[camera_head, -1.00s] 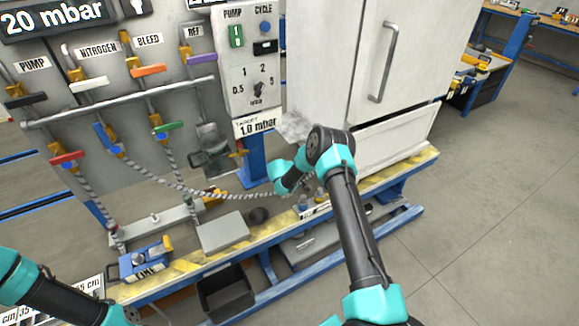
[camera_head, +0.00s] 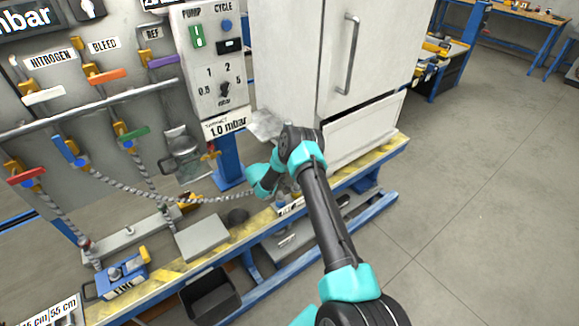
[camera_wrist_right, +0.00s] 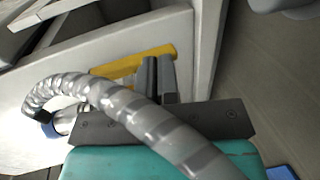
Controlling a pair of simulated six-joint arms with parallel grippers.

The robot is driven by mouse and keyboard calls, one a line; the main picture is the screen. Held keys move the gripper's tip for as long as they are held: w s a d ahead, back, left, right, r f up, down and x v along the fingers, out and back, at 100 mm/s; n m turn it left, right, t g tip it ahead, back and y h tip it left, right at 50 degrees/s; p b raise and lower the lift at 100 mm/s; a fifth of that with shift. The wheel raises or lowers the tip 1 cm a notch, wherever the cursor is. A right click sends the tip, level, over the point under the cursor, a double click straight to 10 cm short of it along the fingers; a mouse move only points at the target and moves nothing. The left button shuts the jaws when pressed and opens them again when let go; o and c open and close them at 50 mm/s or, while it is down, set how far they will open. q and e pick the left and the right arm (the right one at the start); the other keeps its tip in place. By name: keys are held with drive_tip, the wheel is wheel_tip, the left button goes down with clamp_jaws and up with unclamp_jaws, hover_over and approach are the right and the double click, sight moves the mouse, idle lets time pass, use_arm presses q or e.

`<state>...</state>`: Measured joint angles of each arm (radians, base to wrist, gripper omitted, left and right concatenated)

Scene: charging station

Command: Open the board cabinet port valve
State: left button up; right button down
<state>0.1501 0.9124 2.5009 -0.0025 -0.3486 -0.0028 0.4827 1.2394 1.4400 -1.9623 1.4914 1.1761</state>
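In the right wrist view, a yellow valve handle (camera_wrist_right: 115,66) sits against a pale cabinet wall. My right gripper (camera_wrist_right: 158,78) has its two dark fingers close together at the handle's right part, with a narrow gap between them; they look shut on it, though the contact is partly hidden. A ribbed grey hose (camera_wrist_right: 130,108) with a blue collar crosses in front of the gripper. In the head view my right arm reaches to the low front of the white cabinet (camera_head: 288,50), and its own links hide the fingers. My left gripper is out of view.
The valve panel with colored handles, including a green one (camera_head: 134,134), stands at left. A blue pump unit (camera_head: 122,276), a grey box (camera_head: 202,237) and a black bin (camera_head: 211,296) are lower down. Open floor lies at right.

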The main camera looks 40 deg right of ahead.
drive_tip(key=f+v, duration=0.3)
drive_tip(key=v, duration=1)
drive_tip(key=shift+a, duration=0.65)
drive_tip(key=s+a+f+n+g+y, duration=0.15)
drive_tip(key=s+a+f+y, duration=0.25)
drive_tip(key=s+a+y, duration=0.4)
drive_tip(key=s+a+f+n+g+y, duration=0.1)
drive_tip(key=s+a+f+g+y, duration=0.1)
drive_tip(key=s+a+f+y, duration=0.65)
drive_tip(key=s+a+r+m+t+y, duration=0.2)
drive_tip(key=s+a+r+t, duration=0.4)
drive_tip(key=s+r, duration=0.6)
drive_tip(key=s+a+m, duration=0.1)
drive_tip(key=s+a, duration=0.1)
drive_tip(key=shift+s, duration=0.25)
